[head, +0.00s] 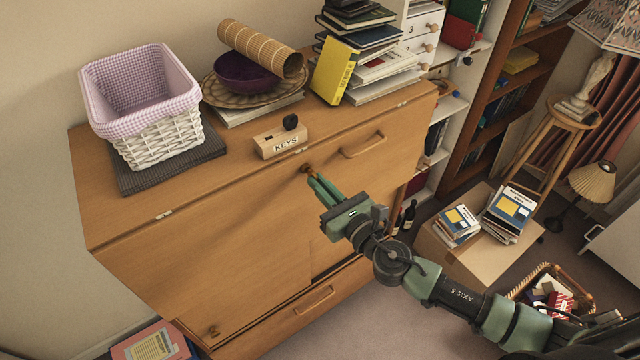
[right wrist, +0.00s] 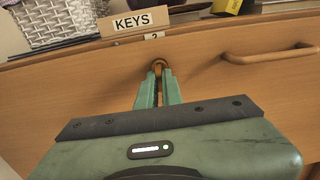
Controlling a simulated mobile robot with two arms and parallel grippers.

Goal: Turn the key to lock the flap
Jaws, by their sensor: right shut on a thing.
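The key (right wrist: 158,66) is a small brass-coloured piece at the top of the wooden flap (head: 215,235), just below the bureau's top edge. My right gripper (head: 312,180) is shut on the key, its green fingertips on either side of it. In the right wrist view the fingers (right wrist: 158,88) hide most of the key and the keyhole, so I cannot tell how far it is turned. The flap stands upright and looks closed against the bureau front. My left gripper is not in view.
A KEYS holder (head: 281,141) stands on the bureau top above the key. A wooden handle (head: 362,146) sticks out to the right of my gripper. A white basket (head: 160,135) and books (head: 335,72) stand on top. A cardboard box (head: 480,250) is on the floor at right.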

